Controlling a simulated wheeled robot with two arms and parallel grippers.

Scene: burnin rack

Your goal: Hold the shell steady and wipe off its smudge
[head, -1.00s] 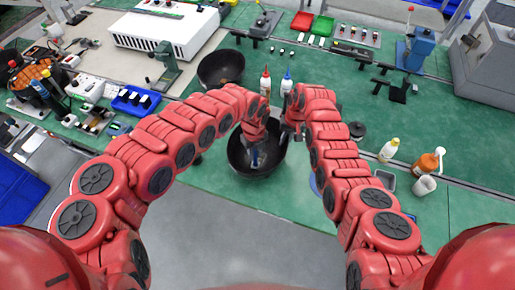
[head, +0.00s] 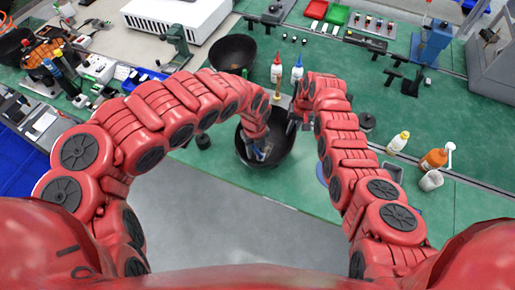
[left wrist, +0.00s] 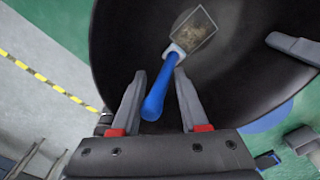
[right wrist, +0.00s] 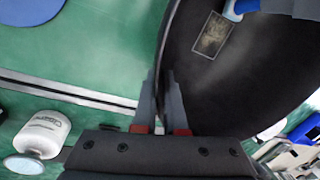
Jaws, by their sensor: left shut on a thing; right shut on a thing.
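The shell (head: 281,155) is a black bowl near the front edge of the green bench. In both wrist views a brownish smudge inside a thin rectangular outline shows on its inner wall, in the left wrist view (left wrist: 199,28) and the right wrist view (right wrist: 212,38). My left gripper (left wrist: 160,80) is shut on the blue handle of a wiping tool (left wrist: 155,103) inside the shell. The tool's pale head is at the smudge's lower edge; contact is unclear. My right gripper (right wrist: 160,82) is shut on the shell's rim, one finger inside and one outside.
A second black bowl (head: 233,54) stands behind the shell. Red-capped (head: 276,68) and blue-capped (head: 297,70) bottles stand beyond my grippers. A yellow-topped bottle (head: 398,142), an orange bottle (head: 433,160) and a white cup (head: 431,181) stand to the right.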

